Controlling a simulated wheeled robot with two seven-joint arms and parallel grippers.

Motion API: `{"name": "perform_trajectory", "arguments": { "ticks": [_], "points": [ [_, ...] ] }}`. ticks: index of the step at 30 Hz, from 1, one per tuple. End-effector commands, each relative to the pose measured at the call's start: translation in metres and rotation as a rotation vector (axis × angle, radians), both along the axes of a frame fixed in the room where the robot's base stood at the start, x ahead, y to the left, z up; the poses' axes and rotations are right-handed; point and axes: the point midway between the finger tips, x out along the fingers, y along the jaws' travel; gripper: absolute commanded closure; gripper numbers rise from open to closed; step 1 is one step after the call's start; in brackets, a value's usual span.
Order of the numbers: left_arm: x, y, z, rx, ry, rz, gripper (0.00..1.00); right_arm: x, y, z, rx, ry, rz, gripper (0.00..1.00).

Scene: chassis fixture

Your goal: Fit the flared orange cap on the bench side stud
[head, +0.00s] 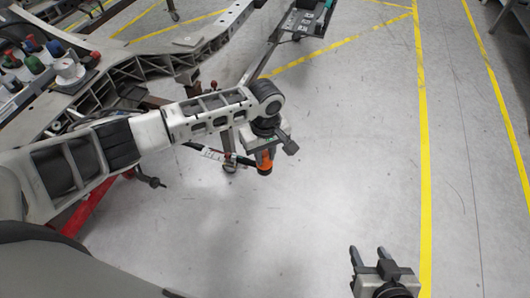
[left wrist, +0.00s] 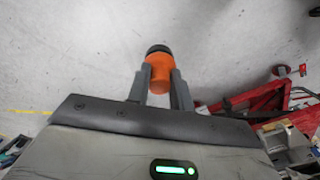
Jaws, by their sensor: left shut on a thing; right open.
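My left gripper (head: 268,147) is shut on the orange cap (head: 264,162), which has a black end. It holds the cap in the air over the floor, right of the chassis fixture. In the left wrist view the cap (left wrist: 159,76) sits between the two fingers (left wrist: 160,88), black end away from the gripper. My right gripper (head: 370,255) is open and empty over bare floor at the lower right. I cannot make out the bench side stud in either view.
The grey chassis frame (head: 150,62) fills the upper left. Several coloured caps (head: 35,47) stand at the far left. Open floor (head: 330,160) with yellow lines (head: 422,130) lies to the right.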

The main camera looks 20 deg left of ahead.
Motion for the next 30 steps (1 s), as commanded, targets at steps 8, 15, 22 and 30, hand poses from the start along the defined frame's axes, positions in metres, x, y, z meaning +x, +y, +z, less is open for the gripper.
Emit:
{"name": "perform_trajectory", "arguments": {
  "ticks": [8, 15, 22, 30],
  "points": [
    [-0.0001, -0.0001, 0.0007, 0.0, 0.0, 0.0, 1.0, 0.0, 0.0, 0.0031, 0.0, 0.0, 0.0, 0.53],
    [-0.0002, -0.0003, 0.0008, 0.0, 0.0, 0.0, 1.0, 0.0, 0.0, 0.0069, 0.0, 0.0, 0.0, 0.53],
    [-0.0001, -0.0006, 0.0006, -0.001, 0.001, 0.001, 1.0, 0.0, 0.0, 0.0099, 0.0, 0.0, 0.0, 0.53],
    [0.0, -0.0004, 0.0, 0.0, 0.0, 0.0, 1.0, 0.0, 0.0, 0.0096, 0.0, 0.0, 0.0, 0.53]
  ]
}}
